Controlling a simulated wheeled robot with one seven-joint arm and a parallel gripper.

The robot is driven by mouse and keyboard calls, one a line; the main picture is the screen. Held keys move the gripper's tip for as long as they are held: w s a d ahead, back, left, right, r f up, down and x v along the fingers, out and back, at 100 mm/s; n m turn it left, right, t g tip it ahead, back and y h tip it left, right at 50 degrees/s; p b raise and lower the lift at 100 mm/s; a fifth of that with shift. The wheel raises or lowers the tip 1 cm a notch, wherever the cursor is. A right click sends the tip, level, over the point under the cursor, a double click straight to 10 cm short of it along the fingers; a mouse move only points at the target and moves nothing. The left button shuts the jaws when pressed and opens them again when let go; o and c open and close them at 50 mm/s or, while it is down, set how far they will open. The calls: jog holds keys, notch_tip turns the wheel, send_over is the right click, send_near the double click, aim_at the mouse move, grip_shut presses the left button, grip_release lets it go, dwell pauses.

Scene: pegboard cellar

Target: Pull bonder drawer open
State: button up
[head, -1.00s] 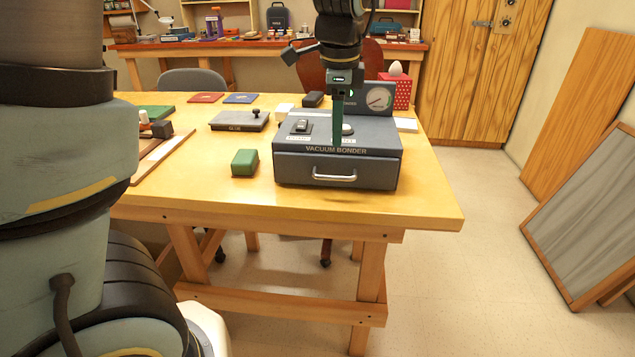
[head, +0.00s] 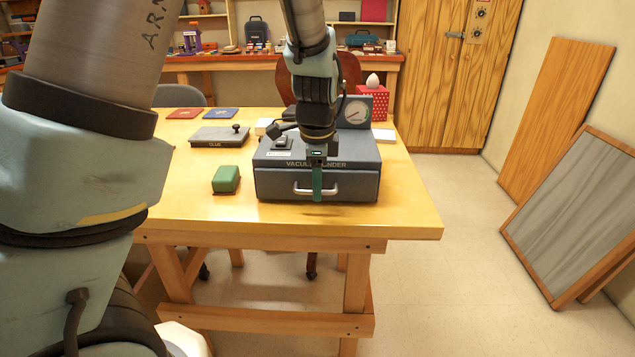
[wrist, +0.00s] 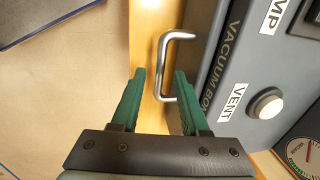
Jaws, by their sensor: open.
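The vacuum bonder (head: 352,154) is a dark blue-grey box at the table's right front, with a shut drawer (head: 357,188) in its front. The drawer's silver bow handle (head: 301,190) is partly behind my gripper (head: 317,197). My gripper points down in front of the drawer, its green fingers open and empty. In the wrist view, the handle (wrist: 163,48) lies ahead of my gripper (wrist: 159,74), in line with the gap between the fingers. One finger is on the bonder side and the other over the outer side. I cannot tell whether either touches the handle.
A green block (head: 226,179) sits left of the bonder on the wooden table (head: 410,220). A grey plate with a knob (head: 218,136) lies behind it. A red dotted box (head: 375,103) and a dial gauge (head: 356,112) stand behind. Floor in front of the table is clear.

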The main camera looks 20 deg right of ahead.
grip_shut()
dwell(1.4)
